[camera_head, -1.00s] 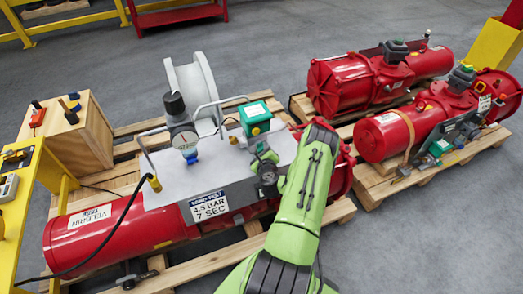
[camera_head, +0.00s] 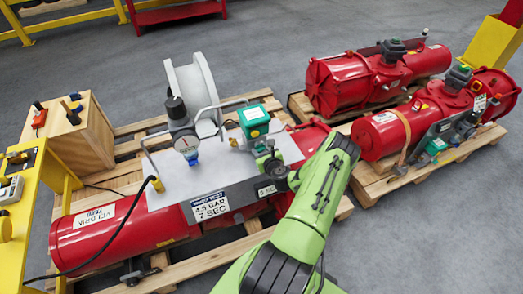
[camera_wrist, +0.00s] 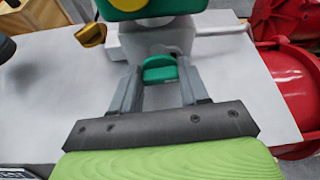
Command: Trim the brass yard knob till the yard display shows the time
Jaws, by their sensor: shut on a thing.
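My gripper (camera_wrist: 158,92) is shut on a small green knob (camera_wrist: 160,69), with one finger on each side, below a larger green housing (camera_wrist: 150,8) in the wrist view. In the head view my gripper (camera_head: 268,163) is at the near side of the green box (camera_head: 254,121) on the grey plate (camera_head: 185,186). A yellow, brass-like knob (camera_wrist: 91,35) is left of the fingers and apart from them. A sign (camera_head: 210,207) on the plate's front reads 4.5 BAR, 7 SEC. I cannot make out a time on any display.
A gauge with a black-topped regulator (camera_head: 181,125) and a grey reel (camera_head: 194,88) stand left of the green box. A yellow stand (camera_head: 30,225) and wooden box (camera_head: 88,140) are at left. Red actuators (camera_head: 365,80) lie on pallets at right.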

